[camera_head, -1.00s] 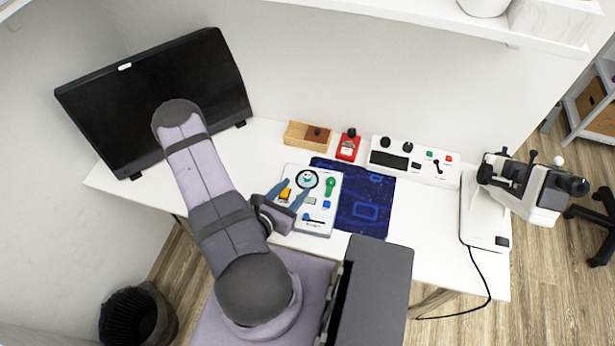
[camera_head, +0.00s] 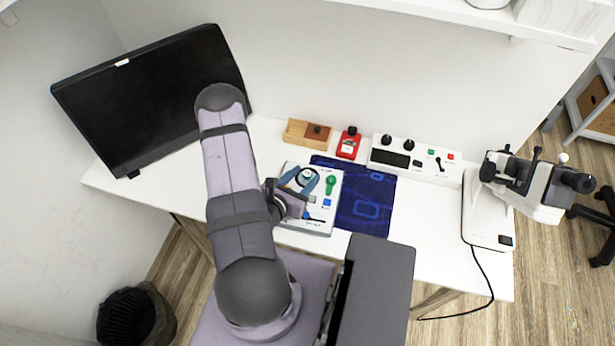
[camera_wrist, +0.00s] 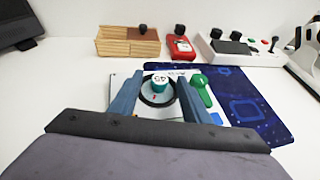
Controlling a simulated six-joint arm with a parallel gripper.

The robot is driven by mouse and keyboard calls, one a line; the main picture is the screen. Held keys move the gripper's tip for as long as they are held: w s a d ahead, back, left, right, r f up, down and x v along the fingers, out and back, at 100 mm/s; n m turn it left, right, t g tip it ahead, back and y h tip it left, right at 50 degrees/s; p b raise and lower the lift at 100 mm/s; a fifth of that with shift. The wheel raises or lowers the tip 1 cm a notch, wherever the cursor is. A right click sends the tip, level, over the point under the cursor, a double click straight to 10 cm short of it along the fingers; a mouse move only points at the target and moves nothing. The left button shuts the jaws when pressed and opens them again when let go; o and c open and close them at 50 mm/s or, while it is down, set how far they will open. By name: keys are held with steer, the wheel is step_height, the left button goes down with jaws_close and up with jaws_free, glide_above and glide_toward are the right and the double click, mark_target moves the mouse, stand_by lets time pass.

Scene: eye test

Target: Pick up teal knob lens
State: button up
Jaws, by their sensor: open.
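The teal knob lens (camera_head: 307,175) has a pale, marked top and sits inside a black ring on a white panel (camera_head: 316,228). In the wrist view the teal knob (camera_wrist: 160,83) shows between and slightly beyond my two blue fingers, with a gap on each side. My gripper (camera_head: 302,182) is open and empty, over the panel's left part; it also shows in the wrist view (camera_wrist: 159,88). I cannot tell how far the fingertips are above the panel. The fingers and wrist hide part of the panel's left side.
A green knob (camera_wrist: 200,88) stands just right of my right finger. A dark blue mat (camera_head: 366,205) lies under and right of the panel. Behind are a wooden box (camera_head: 296,134), a red box (camera_head: 347,147) and a white control box (camera_head: 430,170). A monitor (camera_head: 155,95) stands left.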

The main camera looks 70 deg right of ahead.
mark_target(305, 181)
steer(key=shift+s+d+f, duration=0.1)
steer(key=shift+d+f, duration=0.05)
steer(key=shift+d, duration=0.2)
jaws_close()
step_height(305, 181, up, 10)
steer(key=shift+b, duration=0.4)
stand_by(0.6)
